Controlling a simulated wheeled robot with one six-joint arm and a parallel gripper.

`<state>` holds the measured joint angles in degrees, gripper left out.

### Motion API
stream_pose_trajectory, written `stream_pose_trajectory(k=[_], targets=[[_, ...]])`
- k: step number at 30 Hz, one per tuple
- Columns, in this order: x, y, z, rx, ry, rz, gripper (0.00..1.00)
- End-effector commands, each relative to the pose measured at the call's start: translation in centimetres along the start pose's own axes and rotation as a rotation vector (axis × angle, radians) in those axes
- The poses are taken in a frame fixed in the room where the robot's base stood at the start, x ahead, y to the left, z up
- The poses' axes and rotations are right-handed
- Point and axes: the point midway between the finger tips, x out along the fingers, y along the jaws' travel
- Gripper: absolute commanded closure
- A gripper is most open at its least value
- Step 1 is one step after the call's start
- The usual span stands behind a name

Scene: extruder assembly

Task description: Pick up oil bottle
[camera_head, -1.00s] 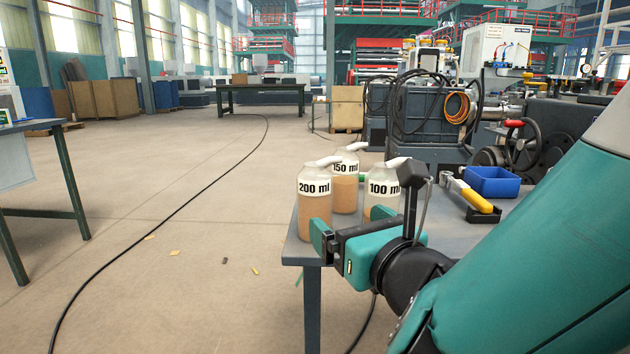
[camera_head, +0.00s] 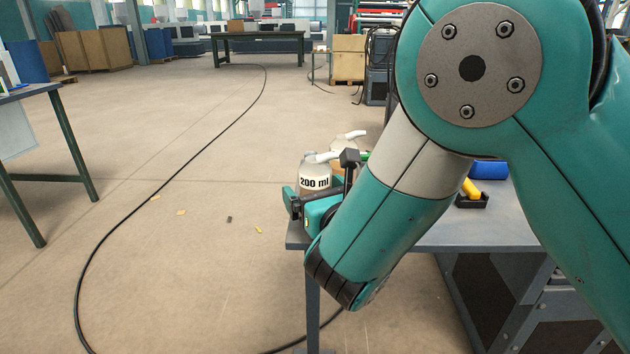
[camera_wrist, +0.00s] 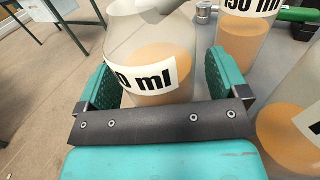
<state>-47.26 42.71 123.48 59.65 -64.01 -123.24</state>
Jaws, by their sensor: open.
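The oil bottle labelled 200 ml (camera_head: 315,181) stands upright at the left end of the grey table, clear with amber oil and a white spout. In the wrist view this bottle (camera_wrist: 152,85) sits between the two green fingers of my gripper (camera_wrist: 168,82). The fingers are spread, one on each side of the bottle, and I cannot tell whether either touches it. In the head view my gripper (camera_head: 300,203) is low in front of the bottle, and my arm hides much of the table. The 150 ml bottle (camera_wrist: 243,42) stands behind to the right.
Another bottle (camera_wrist: 300,125) is close to the right finger, its label cut off.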

Motion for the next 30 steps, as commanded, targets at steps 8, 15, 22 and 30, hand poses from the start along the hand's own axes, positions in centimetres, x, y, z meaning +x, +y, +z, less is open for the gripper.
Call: stream_pose_trajectory(k=[8,15,22,30], targets=[[0.0,0.0,-0.1,0.000,0.000,0.000,0.24],[0.0,0.0,0.0,0.000,-0.002,0.000,0.69],[0.0,0.0,0.2,0.000,-0.002,0.000,0.69],[0.0,0.0,3.1,0.002,-0.004,0.000,0.69]])
